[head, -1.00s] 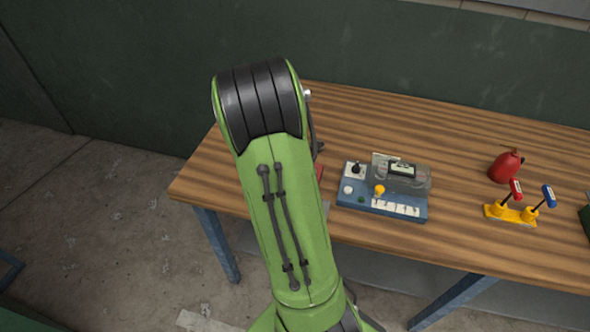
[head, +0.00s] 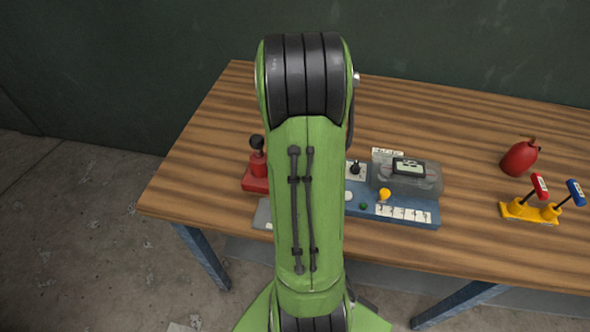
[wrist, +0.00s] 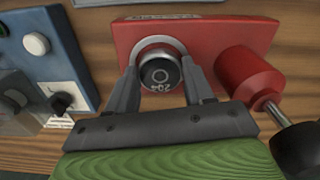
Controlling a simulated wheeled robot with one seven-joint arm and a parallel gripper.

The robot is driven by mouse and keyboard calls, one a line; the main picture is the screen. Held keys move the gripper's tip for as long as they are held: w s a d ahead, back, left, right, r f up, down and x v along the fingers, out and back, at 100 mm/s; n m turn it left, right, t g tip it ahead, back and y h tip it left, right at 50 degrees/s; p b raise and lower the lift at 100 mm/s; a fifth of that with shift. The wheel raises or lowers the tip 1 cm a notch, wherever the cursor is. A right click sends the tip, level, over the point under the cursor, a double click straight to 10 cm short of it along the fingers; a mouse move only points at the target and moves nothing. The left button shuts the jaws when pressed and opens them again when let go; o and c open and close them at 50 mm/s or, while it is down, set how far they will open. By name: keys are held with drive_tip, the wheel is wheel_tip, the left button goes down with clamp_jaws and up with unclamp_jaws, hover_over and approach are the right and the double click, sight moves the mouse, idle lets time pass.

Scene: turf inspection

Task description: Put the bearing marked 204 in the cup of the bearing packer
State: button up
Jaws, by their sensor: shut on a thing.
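The bearing marked 204 (wrist: 161,73) is a dark disc with a metal edge, held between the fingers of my gripper (wrist: 160,82) in the wrist view. The number reads upside down there. The bearing packer (wrist: 236,37) is a red block with a red cylinder and a black knob at its right. A pale round rim, the packer's cup (wrist: 147,43), shows around the bearing's far side. I cannot tell whether the bearing is inside the cup or just above it. In the head view the packer (head: 256,184) shows left of my arm, which hides my gripper and the bearing.
A blue device (head: 408,218) with a clear cover, knobs and a yellow button stands right of the packer. A red oil can (head: 519,158) and a yellow stand (head: 530,212) with red and blue T-handles are farther right. The table's back (head: 420,120) is clear.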

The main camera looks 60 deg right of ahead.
drive_tip(key=shift+f, duration=0.2)
drive_tip(key=o, duration=1.3)
drive_tip(key=shift+r, duration=0.1)
wheel_tip(320, 180, up, 12)
drive_tip(key=p, duration=0.4)
drive_tip(key=w+a+r+n+t, duration=0.2)
drive_tip(key=a+r+n, duration=0.35)
drive_tip(key=a, duration=0.75)
drive_tip(key=s+a+n+t, duration=0.1)
drive_tip(key=s+a+n, duration=0.1)
drive_tip(key=a, duration=0.2)
drive_tip(key=s+a+r+n+t, duration=0.1)
drive_tip(key=s+a+n, duration=0.1)
drive_tip(key=a, duration=0.3)
drive_tip(key=s+a+n+t, duration=0.1)
drive_tip(key=s+a+n, duration=0.1)
drive_tip(key=s+a, duration=0.1)
drive_tip(key=shift+s+a+r+t, duration=0.1)
drive_tip(key=shift+a+t, duration=0.05)
drive_tip(key=shift+a, duration=0.3)
drive_tip(key=shift+s+a+r+t, duration=0.1)
drive_tip(key=shift+a+t, duration=0.05)
drive_tip(key=shift+a, duration=0.3)
